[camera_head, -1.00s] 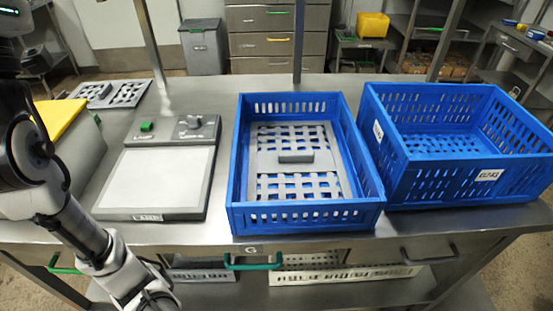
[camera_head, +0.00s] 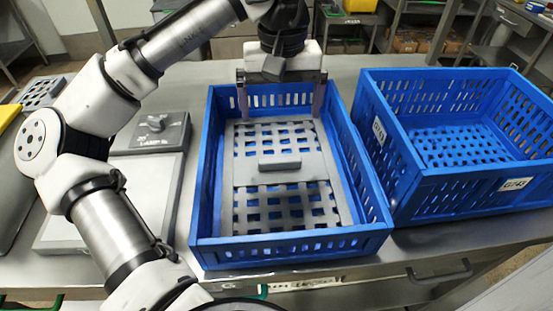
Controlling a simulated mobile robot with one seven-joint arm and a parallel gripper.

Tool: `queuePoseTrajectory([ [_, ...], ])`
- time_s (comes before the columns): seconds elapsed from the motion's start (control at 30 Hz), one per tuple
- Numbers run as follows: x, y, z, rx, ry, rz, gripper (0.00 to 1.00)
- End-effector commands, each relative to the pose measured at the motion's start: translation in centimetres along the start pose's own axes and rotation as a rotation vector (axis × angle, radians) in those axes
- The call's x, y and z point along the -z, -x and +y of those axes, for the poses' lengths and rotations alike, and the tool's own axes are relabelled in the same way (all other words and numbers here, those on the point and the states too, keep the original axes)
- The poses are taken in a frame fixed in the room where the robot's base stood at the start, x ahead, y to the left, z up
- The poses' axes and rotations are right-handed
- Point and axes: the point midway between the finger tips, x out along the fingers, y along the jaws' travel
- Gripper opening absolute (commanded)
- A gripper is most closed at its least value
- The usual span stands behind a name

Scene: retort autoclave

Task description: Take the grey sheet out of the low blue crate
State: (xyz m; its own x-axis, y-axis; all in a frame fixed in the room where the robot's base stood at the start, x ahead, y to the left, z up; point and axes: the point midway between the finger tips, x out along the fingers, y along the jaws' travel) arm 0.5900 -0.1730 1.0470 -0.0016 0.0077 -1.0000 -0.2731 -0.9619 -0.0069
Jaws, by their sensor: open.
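The low blue crate (camera_head: 375,205) stands on the steel table, in the middle of the view. The grey sheet (camera_head: 243,193) lies flat inside it, pierced with rows of square holes and with a raised grey grip block (camera_head: 279,163) at its centre. My gripper (camera_head: 281,112) points down over the far part of the crate. Its two fingers are spread wide, with nothing between them. The fingertips appear near the far end of the sheet; I cannot tell whether they touch it. The grip block is nearer the camera than the fingers.
A taller blue crate (camera_head: 470,195) stands close on the right, empty. A grey scale-like device (camera_head: 150,140) with a pale plate is on the left, partly behind my arm. Another grey perforated sheet (camera_head: 40,92) lies at the far left. The table behind the crates is largely clear.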

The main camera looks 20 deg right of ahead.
Motion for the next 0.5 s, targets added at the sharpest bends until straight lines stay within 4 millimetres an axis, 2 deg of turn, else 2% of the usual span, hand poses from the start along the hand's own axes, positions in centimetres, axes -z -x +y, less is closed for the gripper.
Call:
queuePoseTrajectory([
  [0.1, -0.1, -2.5, 0.0, -0.003, -0.002, -0.003, 1.0],
  [0.3, 0.0, -6.0, 0.1, -0.004, -0.002, 0.001, 1.0],
  [0.5, 0.0, -7.3, 0.1, -0.006, -0.003, 0.003, 1.0],
])
